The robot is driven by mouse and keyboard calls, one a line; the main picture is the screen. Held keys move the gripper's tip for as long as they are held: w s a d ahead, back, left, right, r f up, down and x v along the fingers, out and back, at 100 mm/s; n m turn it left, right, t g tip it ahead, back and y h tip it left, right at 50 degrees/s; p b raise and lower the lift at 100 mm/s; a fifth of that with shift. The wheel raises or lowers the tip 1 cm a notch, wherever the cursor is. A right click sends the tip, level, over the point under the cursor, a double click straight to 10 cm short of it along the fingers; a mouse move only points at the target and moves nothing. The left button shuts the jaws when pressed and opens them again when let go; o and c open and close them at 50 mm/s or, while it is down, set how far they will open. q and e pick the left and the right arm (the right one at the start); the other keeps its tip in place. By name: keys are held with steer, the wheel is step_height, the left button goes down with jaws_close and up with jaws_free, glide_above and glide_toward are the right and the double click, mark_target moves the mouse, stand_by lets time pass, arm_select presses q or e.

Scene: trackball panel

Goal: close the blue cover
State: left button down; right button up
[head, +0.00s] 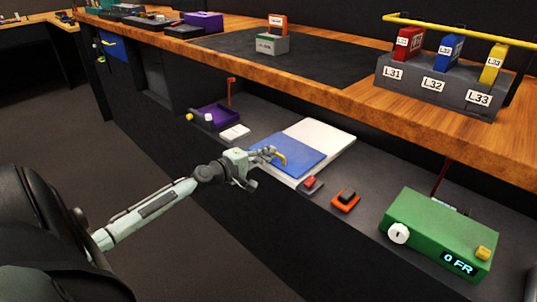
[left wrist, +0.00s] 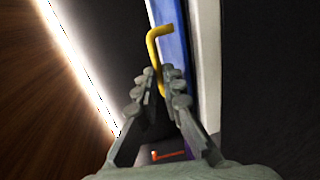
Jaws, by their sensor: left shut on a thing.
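The blue cover (head: 290,157) is a flat panel on the lower shelf, with a yellow handle (head: 281,160) on its face. It lies against a white panel (head: 326,136), which shows uncovered behind it and to its right. My left gripper (head: 267,154) reaches in from the left and is shut on the handle. In the left wrist view the fingers (left wrist: 165,88) close around the yellow handle (left wrist: 157,37), with the blue cover (left wrist: 174,50) and a white edge (left wrist: 208,60) behind. The fingers hide part of the handle. My right gripper is not in view.
Right of the cover are a dark red switch (head: 310,184), an orange switch (head: 346,200) and a green box (head: 440,228). The wooden upper counter (head: 340,93) overhangs the shelf behind.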

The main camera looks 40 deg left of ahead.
arm_select(q)
steer(key=shift+s+f, duration=0.15)
steer(key=shift+f, duration=0.05)
steer(key=c, duration=2)
jaws_free()
steer(key=shift+s, duration=0.1)
steer(key=shift+o, duration=0.4)
steer(key=shift+a+r, duration=0.1)
steer(key=shift+r, duration=0.05)
steer(key=shift+s, duration=0.15)
steer(key=d+v, duration=0.1)
steer(key=v, duration=1)
steer(key=shift+s+a, duration=0.4)
steer(key=shift+a, duration=0.1)
steer(key=shift+r, duration=0.1)
